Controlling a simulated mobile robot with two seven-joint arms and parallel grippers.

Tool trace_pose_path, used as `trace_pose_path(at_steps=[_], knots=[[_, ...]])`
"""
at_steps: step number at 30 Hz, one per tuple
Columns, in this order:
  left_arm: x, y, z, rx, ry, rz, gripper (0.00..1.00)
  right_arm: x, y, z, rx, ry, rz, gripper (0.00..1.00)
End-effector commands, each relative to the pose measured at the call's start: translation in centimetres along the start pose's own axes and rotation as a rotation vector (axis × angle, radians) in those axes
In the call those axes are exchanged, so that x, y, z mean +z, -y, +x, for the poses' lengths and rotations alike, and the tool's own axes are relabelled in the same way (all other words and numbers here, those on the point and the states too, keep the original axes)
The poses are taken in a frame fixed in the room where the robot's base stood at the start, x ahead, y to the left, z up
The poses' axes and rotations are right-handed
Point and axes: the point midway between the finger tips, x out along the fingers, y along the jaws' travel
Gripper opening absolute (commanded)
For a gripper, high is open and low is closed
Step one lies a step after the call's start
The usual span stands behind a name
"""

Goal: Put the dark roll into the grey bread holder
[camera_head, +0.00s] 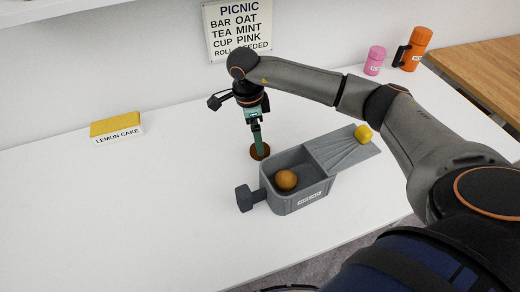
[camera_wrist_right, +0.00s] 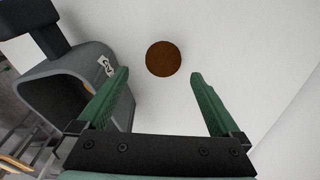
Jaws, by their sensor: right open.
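The dark brown roll (camera_head: 254,153) lies on the white counter just left of the grey bread holder (camera_head: 300,200). My right gripper (camera_head: 261,152) points down at the roll and partly covers it in the head view. In the right wrist view the right gripper (camera_wrist_right: 159,73) is open and empty, with the round roll (camera_wrist_right: 164,58) centred just ahead of the fingertips; I cannot tell how high above it they are. The holder (camera_wrist_right: 75,75) shows at the left there. A lighter brown roll (camera_head: 286,180) sits in the holder's bin. My left gripper is out of view.
The holder has a dark knob (camera_head: 244,198) on its left and a ribbed ramp (camera_head: 340,152) with a yellow piece (camera_head: 364,133) on its right. A lemon cake box (camera_head: 117,130), pink cup (camera_head: 374,61) and orange mug (camera_head: 413,49) stand behind. The front left counter is clear.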

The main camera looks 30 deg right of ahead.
Motion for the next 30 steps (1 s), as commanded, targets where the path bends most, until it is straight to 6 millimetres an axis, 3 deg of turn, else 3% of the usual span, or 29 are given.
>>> trace_pose_path(at_steps=[7,15,24,30], knots=[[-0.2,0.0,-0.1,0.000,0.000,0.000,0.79,-0.1,0.1,2.0,0.002,-0.002,0.000,1.00],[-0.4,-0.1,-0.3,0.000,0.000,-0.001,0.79,-0.1,0.5,5.8,0.001,-0.001,-0.001,1.00],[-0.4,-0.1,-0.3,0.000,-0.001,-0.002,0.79,-0.1,0.5,6.2,-0.001,0.000,-0.002,1.00],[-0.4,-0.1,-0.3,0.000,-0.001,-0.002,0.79,-0.1,0.5,6.2,-0.001,0.000,-0.002,0.78]])
